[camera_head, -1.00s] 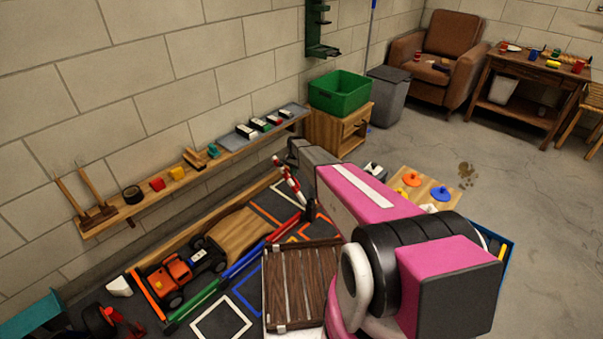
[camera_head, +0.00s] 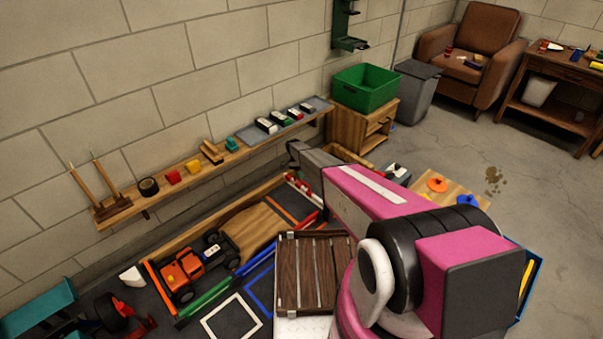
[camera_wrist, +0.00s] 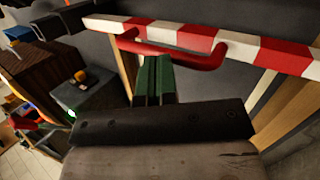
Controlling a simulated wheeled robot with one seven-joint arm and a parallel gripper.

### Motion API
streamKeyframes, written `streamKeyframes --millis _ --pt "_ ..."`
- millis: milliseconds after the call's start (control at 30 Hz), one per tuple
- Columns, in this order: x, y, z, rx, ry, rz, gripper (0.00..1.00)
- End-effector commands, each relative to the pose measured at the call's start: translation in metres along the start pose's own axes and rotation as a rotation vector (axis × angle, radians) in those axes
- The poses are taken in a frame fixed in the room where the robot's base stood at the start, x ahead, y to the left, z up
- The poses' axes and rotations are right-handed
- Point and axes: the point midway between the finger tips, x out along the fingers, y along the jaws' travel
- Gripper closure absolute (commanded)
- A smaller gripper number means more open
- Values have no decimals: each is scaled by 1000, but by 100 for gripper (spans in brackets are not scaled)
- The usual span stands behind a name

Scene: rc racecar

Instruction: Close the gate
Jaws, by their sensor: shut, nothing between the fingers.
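The gate is a red-and-white striped bar (camera_head: 303,187) at the far end of the toy car track in the head view. It lies low across the track end there. In the wrist view the striped bar (camera_wrist: 205,38) crosses the top of the picture, with a red handle (camera_wrist: 175,56) on its near side. My gripper (camera_wrist: 155,62) shows as green fingers, shut and empty, with the tips at the handle; I cannot tell whether they touch it. In the head view my arm reaches over the track end, and the fingertips cannot be made out.
An orange toy truck (camera_head: 190,270) stands on the track beside a wooden ramp (camera_head: 258,228). A slatted brown panel (camera_head: 312,275) lies right of the track. A green bin (camera_head: 365,88) sits on a wooden cabinet.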

Motion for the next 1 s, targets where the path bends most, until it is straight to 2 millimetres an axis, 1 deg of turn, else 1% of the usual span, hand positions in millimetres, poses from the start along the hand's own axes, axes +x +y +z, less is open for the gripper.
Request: streamKeyframes --millis 233,700,867,1000 --pt "7 -6 -1 0 0 -2 100" --pt "10 -8 -2 -1 0 -5 100" --pt "3 -2 0 -1 0 -5 100" --pt "-13 11 1 -1 1 -5 100"
